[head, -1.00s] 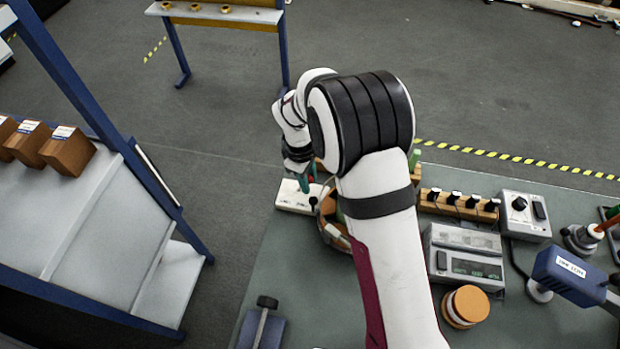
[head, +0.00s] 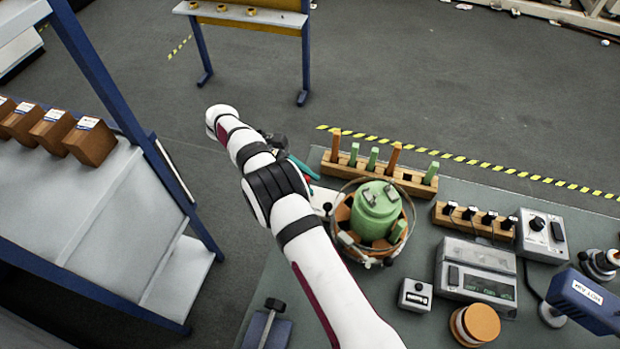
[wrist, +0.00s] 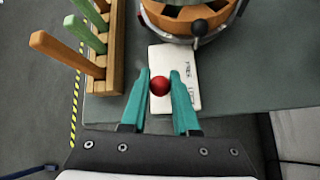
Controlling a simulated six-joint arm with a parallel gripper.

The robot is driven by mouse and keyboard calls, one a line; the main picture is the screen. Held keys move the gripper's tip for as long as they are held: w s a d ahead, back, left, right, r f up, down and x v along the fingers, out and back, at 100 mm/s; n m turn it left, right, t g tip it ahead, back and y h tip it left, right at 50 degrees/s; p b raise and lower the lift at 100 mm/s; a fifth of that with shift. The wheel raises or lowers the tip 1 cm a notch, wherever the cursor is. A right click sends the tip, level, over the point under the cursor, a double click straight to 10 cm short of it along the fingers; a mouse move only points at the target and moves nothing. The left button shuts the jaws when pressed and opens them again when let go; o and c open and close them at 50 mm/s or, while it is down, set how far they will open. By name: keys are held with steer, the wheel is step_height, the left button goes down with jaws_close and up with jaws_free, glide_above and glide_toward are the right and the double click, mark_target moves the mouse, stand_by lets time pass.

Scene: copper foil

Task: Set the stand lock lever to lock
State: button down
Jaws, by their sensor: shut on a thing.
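The stand's green pot (head: 376,208) sits in a round orange holder (head: 343,212) on the bench. Beside it lies a white lever plate (wrist: 165,58), printed FREE and a second, partly hidden word. A red ball knob (wrist: 159,86), seemingly the lock lever's, stands above the plate's left part, roughly level with the gap between the words. Its exact setting is unclear. My gripper (wrist: 160,84) has its teal fingers on either side of the knob, shut on it. In the head view my gripper (head: 304,168) is partly hidden behind my arm.
A black ball knob (wrist: 198,27) is close to the plate and holder. A wooden rack (wrist: 115,50) with orange and green sticks stands to the left in the wrist view. The bench edge is close to the plate. Meters and a blue device (head: 585,300) stand right.

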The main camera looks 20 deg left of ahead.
steer(key=shift+a+f+h, duration=0.15)
steer(key=shift+h, duration=0.25)
steer(key=c, duration=0.7)
jaws_free()
